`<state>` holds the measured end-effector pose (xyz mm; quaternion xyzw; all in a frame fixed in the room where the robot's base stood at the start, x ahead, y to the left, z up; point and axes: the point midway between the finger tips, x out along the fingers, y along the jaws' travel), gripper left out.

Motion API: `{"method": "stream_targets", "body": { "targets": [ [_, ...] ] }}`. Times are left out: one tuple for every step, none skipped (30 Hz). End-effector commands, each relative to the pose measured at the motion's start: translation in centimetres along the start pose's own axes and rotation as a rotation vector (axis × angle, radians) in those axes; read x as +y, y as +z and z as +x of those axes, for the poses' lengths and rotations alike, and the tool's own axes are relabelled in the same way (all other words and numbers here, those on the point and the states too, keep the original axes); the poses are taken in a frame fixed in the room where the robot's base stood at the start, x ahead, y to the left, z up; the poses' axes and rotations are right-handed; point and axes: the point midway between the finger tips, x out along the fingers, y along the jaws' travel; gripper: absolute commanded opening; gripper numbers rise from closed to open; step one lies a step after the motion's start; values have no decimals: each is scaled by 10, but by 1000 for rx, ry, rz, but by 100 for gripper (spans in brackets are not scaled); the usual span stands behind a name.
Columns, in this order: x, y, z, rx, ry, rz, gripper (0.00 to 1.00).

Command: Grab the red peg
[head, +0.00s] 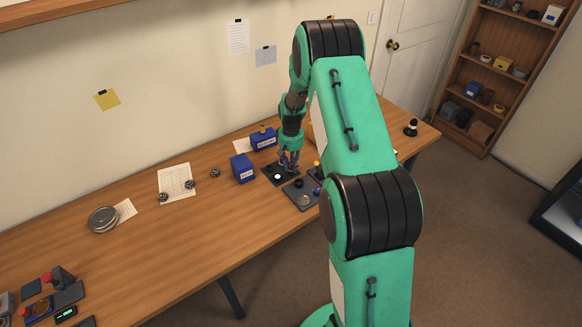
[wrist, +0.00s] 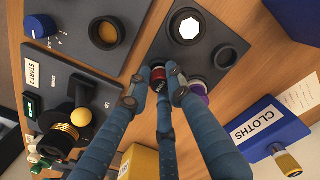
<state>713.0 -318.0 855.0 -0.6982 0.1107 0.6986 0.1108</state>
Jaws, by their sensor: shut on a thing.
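The red peg (wrist: 158,73) is a small red cylinder with a dark top in the wrist view. It stands at the edge of a dark square plate (wrist: 232,40). My gripper (wrist: 160,84) has slim blue fingers that are closed around the peg. Whether the peg still sits in the plate or is lifted cannot be told. In the head view my gripper (head: 288,163) is low over the dark plate (head: 270,179), and the peg cannot be made out there. A purple piece (wrist: 198,88) is close to the right of the fingers.
The plate carries a pale octagonal piece (wrist: 186,27) and a dark ring (wrist: 225,57). A blue CLOTHS box (wrist: 262,138) and a yellow box (wrist: 142,160) stand nearby.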

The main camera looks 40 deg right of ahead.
Motion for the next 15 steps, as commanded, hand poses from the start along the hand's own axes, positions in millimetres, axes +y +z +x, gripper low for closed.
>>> {"method": "stream_targets", "body": {
  "targets": [
    [0,0,-5,1,0,0,0],
    [0,0,-8,1,0,0,0],
    [0,0,-12,1,0,0,0],
    [0,0,-15,1,0,0,0],
    [0,-1,-19,2,0,0,0],
    [0,-1,-25,3,0,0,0],
    [0,-1,-30,3,0,0,0],
    [0,-1,-34,3,0,0,0],
    [-1,7,-32,-1,0,0,0],
    [-1,11,-32,-1,0,0,0],
    [-2,16,-33,-1,0,0,0],
    [-2,22,-33,-1,0,0,0],
    [-3,27,-33,-1,0,0,0],
    [-3,32,-34,0,0,0,0],
    [-4,39,-35,0,0,0,0]
  ]
}}
